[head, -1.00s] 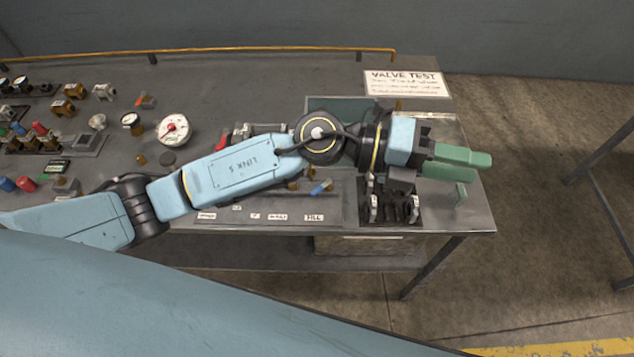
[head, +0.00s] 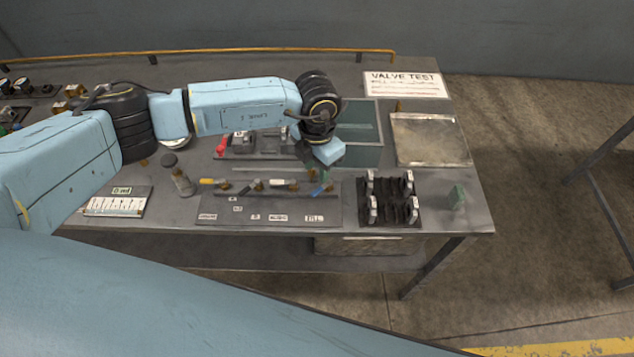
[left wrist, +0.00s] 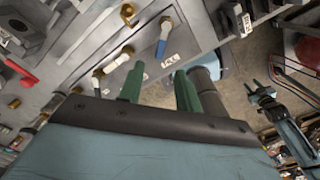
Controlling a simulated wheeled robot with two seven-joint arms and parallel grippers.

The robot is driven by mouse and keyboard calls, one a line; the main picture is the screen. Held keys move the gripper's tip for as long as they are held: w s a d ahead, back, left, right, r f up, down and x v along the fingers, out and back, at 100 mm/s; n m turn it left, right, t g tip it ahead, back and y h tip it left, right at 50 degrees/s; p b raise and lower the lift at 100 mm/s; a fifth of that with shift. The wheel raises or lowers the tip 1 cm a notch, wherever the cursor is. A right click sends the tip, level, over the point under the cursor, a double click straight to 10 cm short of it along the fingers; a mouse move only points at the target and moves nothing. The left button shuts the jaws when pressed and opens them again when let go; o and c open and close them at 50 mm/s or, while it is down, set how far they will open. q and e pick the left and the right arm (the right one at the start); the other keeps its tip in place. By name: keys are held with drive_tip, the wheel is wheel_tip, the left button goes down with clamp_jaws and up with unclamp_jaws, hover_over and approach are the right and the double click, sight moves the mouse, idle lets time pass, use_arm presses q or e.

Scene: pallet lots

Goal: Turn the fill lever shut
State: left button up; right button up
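The fill lever (head: 320,189) is the blue-handled one at the right end of a row of levers, above the FILL label (head: 314,218). In the left wrist view the blue lever (left wrist: 162,45) runs from its brass pivot toward its label, beyond my fingertips. My left gripper (head: 310,172) hangs just behind the lever in the head view, its fingers partly hidden by the wrist. In the left wrist view its two green fingers (left wrist: 160,85) are apart with nothing between them. My right gripper (left wrist: 260,80) shows small at right, fingers apparently spread; it is outside the head view.
Yellow (head: 212,182), dark and white (head: 284,182) levers stand left of the fill lever. A bare metal tray (head: 430,145) lies behind.

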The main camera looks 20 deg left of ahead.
sight(317, 191)
use_arm(q)
wheel_tip(317, 191, down, 8)
drive_tip(key=shift+r, duration=0.1)
drive_tip(key=shift+c, duration=0.4)
clamp_jaws()
